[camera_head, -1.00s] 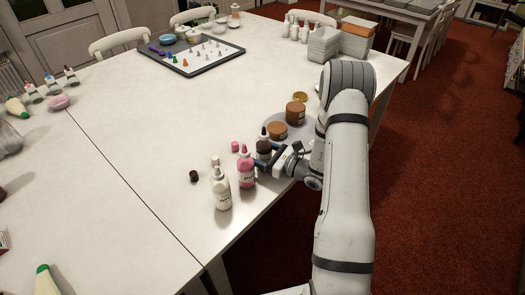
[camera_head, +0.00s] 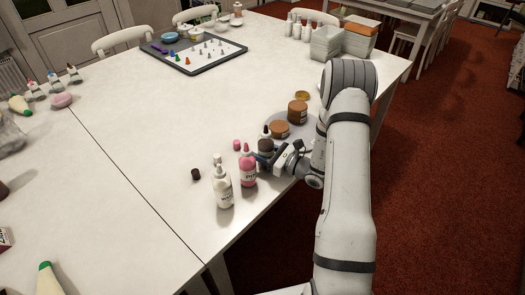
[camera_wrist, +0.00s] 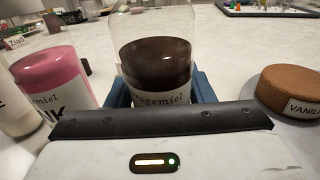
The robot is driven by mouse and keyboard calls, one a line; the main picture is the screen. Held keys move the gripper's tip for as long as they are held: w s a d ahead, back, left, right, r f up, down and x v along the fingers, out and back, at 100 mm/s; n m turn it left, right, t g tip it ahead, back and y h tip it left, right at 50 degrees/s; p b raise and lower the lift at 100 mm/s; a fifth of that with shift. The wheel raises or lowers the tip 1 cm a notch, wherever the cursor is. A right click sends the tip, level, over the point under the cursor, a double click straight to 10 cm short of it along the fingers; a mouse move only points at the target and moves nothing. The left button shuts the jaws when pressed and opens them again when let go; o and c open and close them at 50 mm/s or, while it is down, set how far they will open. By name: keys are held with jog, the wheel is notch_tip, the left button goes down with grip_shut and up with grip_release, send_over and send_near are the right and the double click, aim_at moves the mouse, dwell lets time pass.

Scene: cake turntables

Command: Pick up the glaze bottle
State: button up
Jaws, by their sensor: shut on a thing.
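A clear bottle of dark brown glaze (camera_head: 265,146) stands upright near the table's front edge. In the wrist view the dark glaze bottle (camera_wrist: 155,65) fills the middle, its label partly hidden by my gripper's body. My gripper (camera_head: 267,156) is shut on this bottle, with its blue fingers on both sides of it. I cannot tell whether the bottle's base is clear of the table. A pink bottle (camera_head: 248,168) and a white bottle (camera_head: 222,188) stand to its left, apart from it.
A grey turntable (camera_head: 306,122) with brown cakes (camera_head: 279,130) is close behind and right of my gripper. The table's middle is clear.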

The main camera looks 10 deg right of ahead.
aim_at(268, 130)
jog(key=shift+o, duration=0.6)
notch_tip(268, 130, up, 9)
jog(key=shift+r, duration=0.5)
jog(key=shift+c, duration=0.5)
